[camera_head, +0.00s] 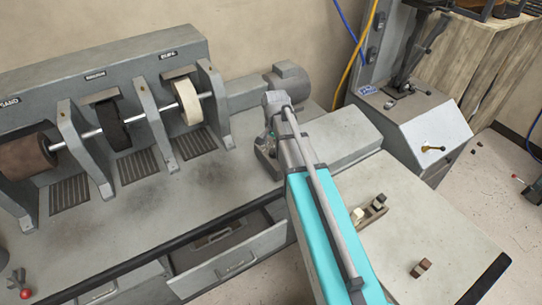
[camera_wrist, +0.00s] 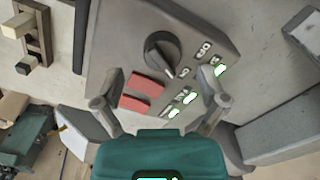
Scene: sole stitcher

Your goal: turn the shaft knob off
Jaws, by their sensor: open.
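The shaft knob is probably the round black knob (camera_wrist: 162,52) on a grey control panel (camera_wrist: 205,42) in the wrist view. Its pale pointer mark faces down and to the right, towards small white labels. My gripper (camera_wrist: 156,103) is open, with one finger at each side of the lower panel. The knob lies beyond the fingertips, between their lines, and nothing is held. Whether a finger touches the panel I cannot tell. In the head view my gripper (camera_head: 267,150) is low over the right part of the grey bench, and my arm hides the panel and knob.
Two red buttons (camera_wrist: 140,92) sit below the knob, with several green-lit indicators (camera_wrist: 190,97) beside them. In the head view, a grey machine with wheels on a shaft (camera_head: 100,130) stands left. A drawer (camera_head: 230,250) is open below. Small wooden tools (camera_head: 370,210) lie at right.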

